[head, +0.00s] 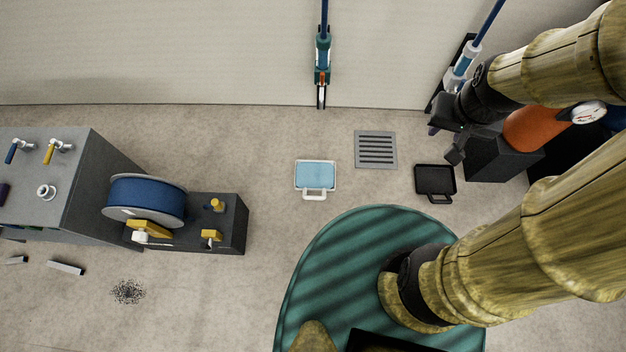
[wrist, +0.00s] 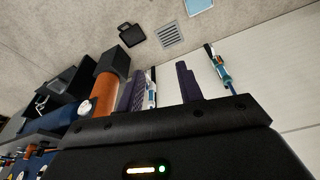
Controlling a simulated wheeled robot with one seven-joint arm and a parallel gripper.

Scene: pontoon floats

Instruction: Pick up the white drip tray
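The white drip tray (head: 315,195) lies flat on the floor near the middle of the head view. It has a white rim, a handle on its near side and a light-blue inside that may be liquid. In the wrist view the tray (wrist: 199,5) shows only partly, cut off at the top edge. My gripper (head: 444,143) is at the right in the head view, well to the right of the tray and apart from it. In the wrist view its two dark fingers (wrist: 163,80) are spread, with nothing held between them.
A black tray (head: 435,180) lies right of the tray, beyond a grey floor grate (head: 376,150). A blue hose reel (head: 146,198) and grey cabinets stand left. An orange cylinder (head: 535,130) is by my arm. A blue-and-teal pump (head: 322,60) stands at the wall. Floor around the white tray is clear.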

